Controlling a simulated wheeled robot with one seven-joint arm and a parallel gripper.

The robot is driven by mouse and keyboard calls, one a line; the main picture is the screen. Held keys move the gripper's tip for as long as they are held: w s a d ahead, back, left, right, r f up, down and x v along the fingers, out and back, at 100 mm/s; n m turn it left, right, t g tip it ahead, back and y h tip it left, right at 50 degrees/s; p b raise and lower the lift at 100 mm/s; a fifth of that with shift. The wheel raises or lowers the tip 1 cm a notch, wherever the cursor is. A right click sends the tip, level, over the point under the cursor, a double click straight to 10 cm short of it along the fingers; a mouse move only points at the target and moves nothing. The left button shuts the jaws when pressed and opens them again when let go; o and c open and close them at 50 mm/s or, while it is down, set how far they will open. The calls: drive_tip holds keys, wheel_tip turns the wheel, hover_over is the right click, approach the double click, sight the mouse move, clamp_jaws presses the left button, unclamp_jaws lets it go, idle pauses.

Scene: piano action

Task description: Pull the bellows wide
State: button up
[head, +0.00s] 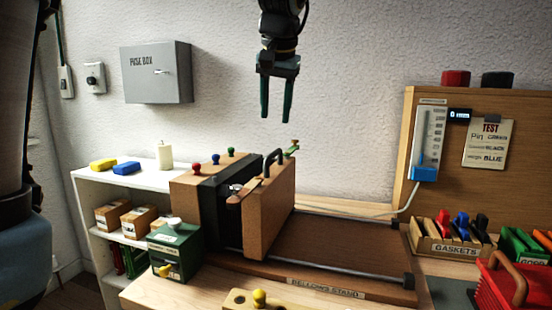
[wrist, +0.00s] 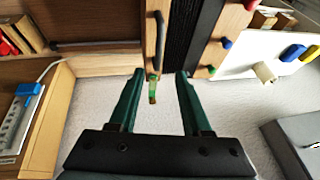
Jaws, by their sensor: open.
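The bellows stand (head: 330,288) lies on the bench, with the bellows at its left end. The bellows has a wooden end block with red, blue and green knobs, dark folds (head: 208,205) and a wooden board (head: 267,212) with a black handle (head: 274,160). The folds look pressed close together. My gripper (head: 277,118) is open and empty, pointing down in the air above and behind the board. In the wrist view my gripper's fingertips (wrist: 159,74) stand apart, with the black handle (wrist: 158,38) and a small green-tipped lever (wrist: 153,88) beyond them.
Right of the board the stand is bare, with a rail along its front. A gauge (head: 428,140) reading 0 hangs on a wooden panel. A green box (head: 174,250) stands in front of the bellows. A gaskets tray (head: 450,240) and red toolbox (head: 505,285) are at right.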

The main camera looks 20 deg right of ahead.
sight(275, 154)
drive_tip(key=p+x, duration=0.1)
drive_tip(key=x, duration=0.9)
drive_tip(key=shift+d+f, duration=0.15)
drive_tip(key=shift+d, duration=0.05)
drive_tip(key=shift+c, duration=0.3)
clamp_jaws()
idle(0.9)
